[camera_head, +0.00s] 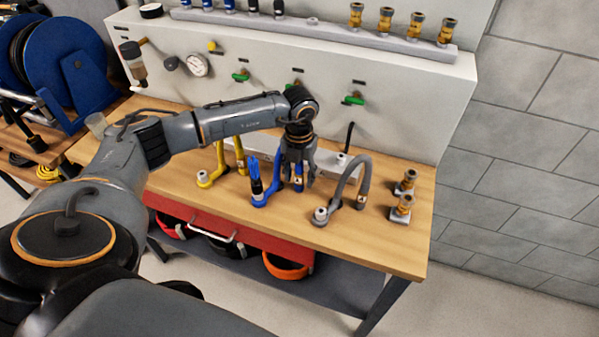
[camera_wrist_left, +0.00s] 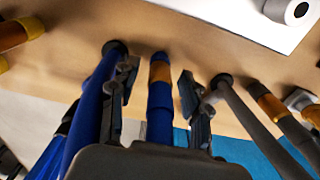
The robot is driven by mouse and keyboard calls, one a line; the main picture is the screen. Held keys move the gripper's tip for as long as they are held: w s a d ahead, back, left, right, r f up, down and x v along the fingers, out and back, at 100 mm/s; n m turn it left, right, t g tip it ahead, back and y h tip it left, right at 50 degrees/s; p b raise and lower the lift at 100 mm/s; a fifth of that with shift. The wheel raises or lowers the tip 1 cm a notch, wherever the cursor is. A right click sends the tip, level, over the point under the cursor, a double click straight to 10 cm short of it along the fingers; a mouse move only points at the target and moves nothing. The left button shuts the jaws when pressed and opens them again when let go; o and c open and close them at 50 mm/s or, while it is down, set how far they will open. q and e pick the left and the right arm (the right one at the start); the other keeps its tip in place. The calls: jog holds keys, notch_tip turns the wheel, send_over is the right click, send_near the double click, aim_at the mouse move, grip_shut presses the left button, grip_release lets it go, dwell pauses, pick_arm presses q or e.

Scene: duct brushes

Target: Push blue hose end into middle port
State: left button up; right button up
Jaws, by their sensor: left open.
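The blue hose (camera_head: 265,197) stands in the middle of the wooden bench, with a blue brush-like tuft (camera_head: 254,168) beside my gripper. My left gripper (camera_head: 298,184) points down over its right-hand end. In the left wrist view, the blue hose end (camera_wrist_left: 160,112) with a brass-coloured band lies between my two open fingers, with gaps visible on both sides. A pale block (camera_head: 331,158) stands on the bench behind the gripper. A round port (camera_wrist_left: 300,10) shows on a white surface in the left wrist view. I cannot tell which port is the middle one; my gripper hides part of the block.
A yellow hose (camera_head: 219,160) stands left of the blue one and a grey hose (camera_head: 363,172) arches close on the right. Brass fittings (camera_head: 402,205) stand at the bench's right end. A panel with green-handled valves (camera_head: 354,99) rises behind. The front right bench top is clear.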

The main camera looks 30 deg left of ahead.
dwell(0.6)
pick_arm(q)
grip_shut()
jog(key=shift+r, duration=0.1)
jog(key=shift+w+r+p, duration=0.1)
jog(key=shift+r+p, duration=0.25)
jog(key=shift+r, duration=0.15)
jog(key=shift+r+p, duration=0.3)
jog(key=shift+r, duration=0.3)
jog(key=shift+r+p, duration=1.2)
jog(key=shift+r, duration=0.65)
